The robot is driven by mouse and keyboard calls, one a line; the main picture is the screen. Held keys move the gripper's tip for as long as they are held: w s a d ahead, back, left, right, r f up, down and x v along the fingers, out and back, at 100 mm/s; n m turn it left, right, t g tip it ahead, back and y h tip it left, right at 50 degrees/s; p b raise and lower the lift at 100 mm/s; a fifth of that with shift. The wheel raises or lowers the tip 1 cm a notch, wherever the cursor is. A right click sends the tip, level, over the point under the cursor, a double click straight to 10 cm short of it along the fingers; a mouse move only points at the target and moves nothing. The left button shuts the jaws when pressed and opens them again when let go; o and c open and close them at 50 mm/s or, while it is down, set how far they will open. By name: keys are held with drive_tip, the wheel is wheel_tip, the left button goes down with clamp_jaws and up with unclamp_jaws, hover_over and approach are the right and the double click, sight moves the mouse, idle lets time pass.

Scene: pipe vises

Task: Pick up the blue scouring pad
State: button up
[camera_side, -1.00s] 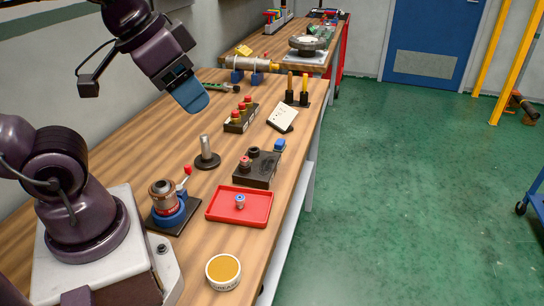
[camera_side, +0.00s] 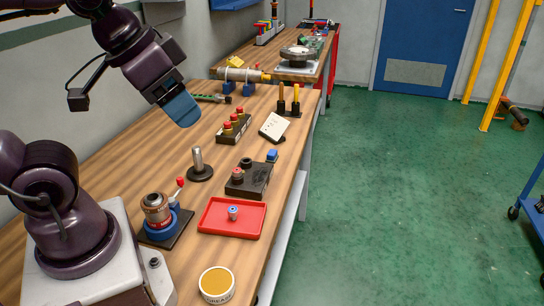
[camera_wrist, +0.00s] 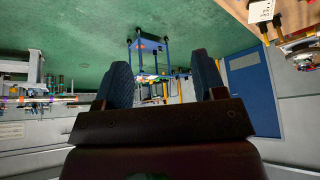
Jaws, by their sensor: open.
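A small blue block (camera_side: 272,155), which looks like the blue scouring pad, lies on the wooden bench near its right edge, just behind a black block with knobs. It is too small to make out its texture. My gripper (camera_side: 182,108) is raised high above the left part of the bench in the side view, well apart from the pad, with blue fingers. In the wrist view my gripper (camera_wrist: 165,85) shows two dark blue fingers spread apart with nothing between them. I cannot make out the pad in the wrist view.
The black block (camera_side: 250,180), a red tray (camera_side: 215,225) holding a small part, and a white plate (camera_side: 273,127) lie around the pad. A post on a round base (camera_side: 198,165), a row of red buttons (camera_side: 233,128) and a yellow-topped tin (camera_side: 216,284) also stand on the bench.

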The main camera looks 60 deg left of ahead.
wheel_tip(320, 180, down, 3)
drive_tip(key=w+a+n+g, duration=0.1)
drive_tip(key=w+a+g, duration=0.1)
drive_tip(key=a, duration=0.1)
drive_tip(key=m+y, duration=0.3)
drive_tip(key=m, duration=2.5)
approach(272, 152)
drive_tip(key=shift+m, duration=0.4)
drive_tip(key=x, duration=0.9)
drive_tip(key=shift+f, duration=0.35)
drive_tip(key=c, duration=1)
drive_tip(key=shift+r, duration=0.1)
